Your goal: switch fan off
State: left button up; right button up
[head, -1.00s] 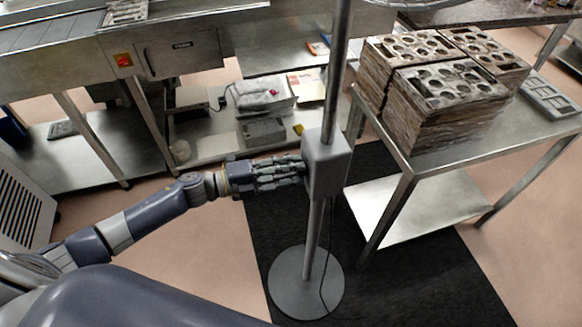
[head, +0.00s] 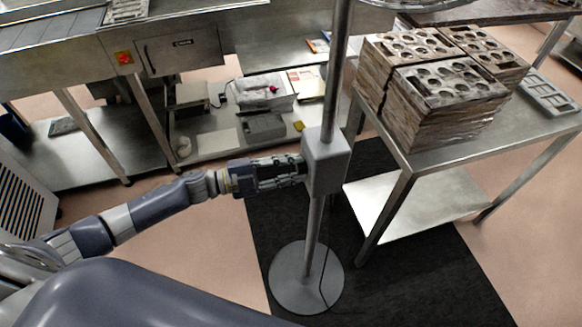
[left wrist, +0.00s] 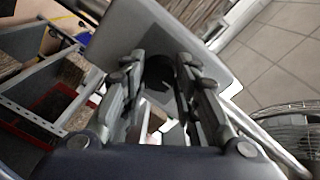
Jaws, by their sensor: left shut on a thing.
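The fan's grey pole (head: 338,75) stands upright on a round grey base (head: 290,280). A grey control box (head: 328,160) sits partway up the pole. Part of the fan's wire cage (head: 425,4) shows at the top edge. My left gripper (head: 303,168) reaches in from the left to the box's left face. In the left wrist view the box (left wrist: 125,40) fills the upper middle, with a dark round knob (left wrist: 160,70) on it. The fingers of my left gripper (left wrist: 160,80) are on both sides of the knob, shut on it. My right gripper is out of view.
A steel table (head: 440,150) with stacked moulds (head: 445,100) stands close to the right of the pole. A steel bench (head: 70,70) with a lower shelf (head: 90,155) runs behind. A black mat (head: 390,260) lies under the fan base.

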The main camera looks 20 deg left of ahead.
pick_arm(q)
jog(key=o, duration=1.1)
jog(key=shift+c, duration=0.2)
jog(key=v, duration=1.2)
